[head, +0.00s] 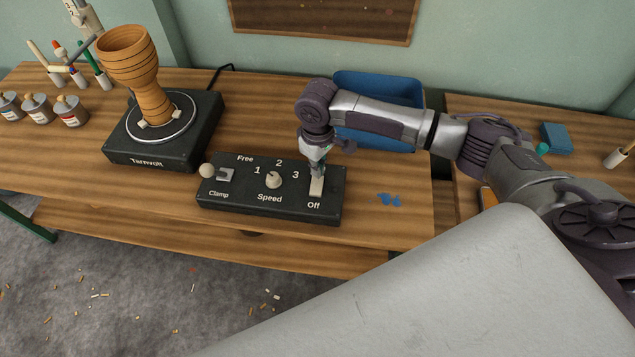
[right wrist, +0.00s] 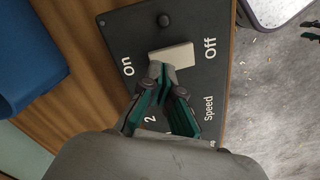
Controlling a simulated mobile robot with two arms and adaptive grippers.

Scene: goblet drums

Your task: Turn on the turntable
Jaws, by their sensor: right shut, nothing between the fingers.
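In the right wrist view, the fingertips (right wrist: 163,70) are at the edge of the switch (right wrist: 171,55), between "On" and "Off". I cannot tell if they touch. My left gripper is out of view.
A blue bin (head: 380,87) stands behind my right forearm. Small blue pieces (head: 390,199) lie right of the box. Several jars (head: 70,111) and pens stand at the far left. A second bench is at right. The bench strip before the box is clear.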

